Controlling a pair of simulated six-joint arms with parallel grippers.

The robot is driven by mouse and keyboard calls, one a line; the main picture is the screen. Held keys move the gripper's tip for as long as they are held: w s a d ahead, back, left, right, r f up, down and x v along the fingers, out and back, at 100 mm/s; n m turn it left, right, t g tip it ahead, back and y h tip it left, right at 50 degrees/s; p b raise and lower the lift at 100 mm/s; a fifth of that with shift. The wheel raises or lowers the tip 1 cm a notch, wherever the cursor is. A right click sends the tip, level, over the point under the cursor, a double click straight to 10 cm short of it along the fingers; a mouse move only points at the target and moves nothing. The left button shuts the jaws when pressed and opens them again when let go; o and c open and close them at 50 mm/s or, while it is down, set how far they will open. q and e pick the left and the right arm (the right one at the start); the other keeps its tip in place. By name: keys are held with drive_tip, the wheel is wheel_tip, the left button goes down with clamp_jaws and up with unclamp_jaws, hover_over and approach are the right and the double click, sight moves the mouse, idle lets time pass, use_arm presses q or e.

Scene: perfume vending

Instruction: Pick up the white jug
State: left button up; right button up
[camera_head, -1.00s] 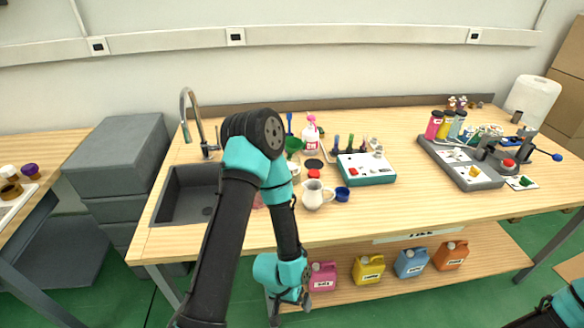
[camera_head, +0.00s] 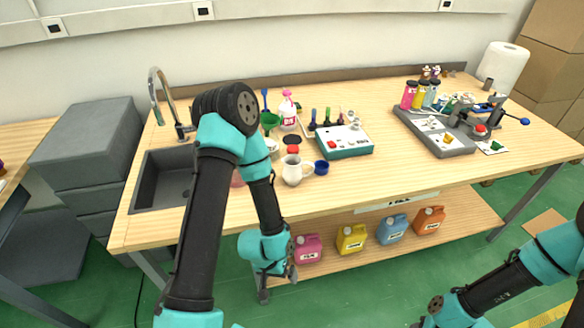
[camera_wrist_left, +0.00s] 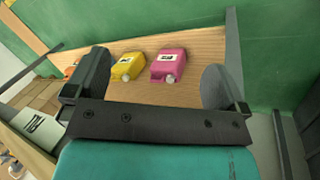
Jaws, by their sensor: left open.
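The white jug (camera_head: 293,172), a cream pitcher with a handle, stands upright near the front edge of the table, right of my left forearm. My left gripper (camera_head: 278,276) hangs below the tabletop, in front of the lower shelf, well below and apart from the jug. In the left wrist view, its two fingers (camera_wrist_left: 157,82) are wide apart with nothing between them; the jug is not in that view. My right arm enters at the lower right, and its gripper is not visible.
A device box (camera_head: 346,142) stands to the right. A sink (camera_head: 160,178) is at left. Pink (camera_head: 308,250), yellow (camera_head: 351,239) and other canisters stand on the lower shelf.

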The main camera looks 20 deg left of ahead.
use_arm(q)
drive_tip(key=shift+c, duration=0.5)
drive_tip(key=c, duration=1)
